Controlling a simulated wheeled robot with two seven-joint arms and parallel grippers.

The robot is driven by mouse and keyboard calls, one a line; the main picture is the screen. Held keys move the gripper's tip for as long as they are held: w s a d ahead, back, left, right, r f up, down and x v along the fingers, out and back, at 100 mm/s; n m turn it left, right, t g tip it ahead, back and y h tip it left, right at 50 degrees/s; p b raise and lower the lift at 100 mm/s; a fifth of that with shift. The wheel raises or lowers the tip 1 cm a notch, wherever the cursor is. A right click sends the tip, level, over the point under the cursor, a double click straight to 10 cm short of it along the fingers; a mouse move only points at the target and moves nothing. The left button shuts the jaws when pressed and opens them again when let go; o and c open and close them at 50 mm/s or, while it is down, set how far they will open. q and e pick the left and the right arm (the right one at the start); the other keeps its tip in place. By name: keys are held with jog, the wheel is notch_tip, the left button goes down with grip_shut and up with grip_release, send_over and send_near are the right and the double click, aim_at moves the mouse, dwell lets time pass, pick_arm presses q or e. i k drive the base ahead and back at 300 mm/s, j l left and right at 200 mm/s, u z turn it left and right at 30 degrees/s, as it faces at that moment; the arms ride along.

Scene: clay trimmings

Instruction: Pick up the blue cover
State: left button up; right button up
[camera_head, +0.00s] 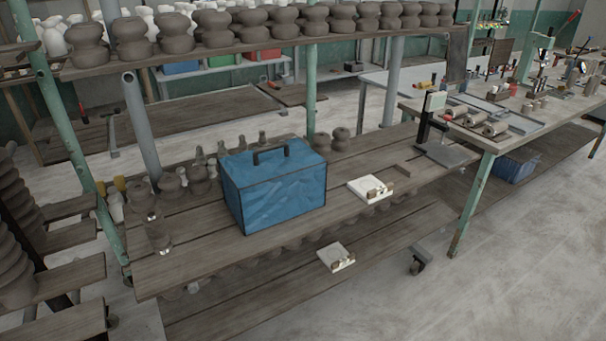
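The blue cover (274,187) is box-shaped, with dark edges and a dark handle (270,153) on its top. It stands upright on the wooden plank table in the middle of the head view. Its front face looks creased, and whatever may be under it is hidden. Neither of my grippers shows in this view.
Clay pots (170,183) stand left of and behind the cover. A white plate-like item (371,188) lies to its right, another (336,257) lower down. An upper shelf (232,47) with several pots hangs behind. Bare plank (174,268) shows at front left.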

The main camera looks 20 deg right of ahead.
aim_at(264, 187)
jog(key=l, duration=0.75)
jog(key=k+l, duration=0.1)
jog(key=l, duration=0.65)
jog(key=k+l, duration=0.1)
jog(key=l, duration=0.65)
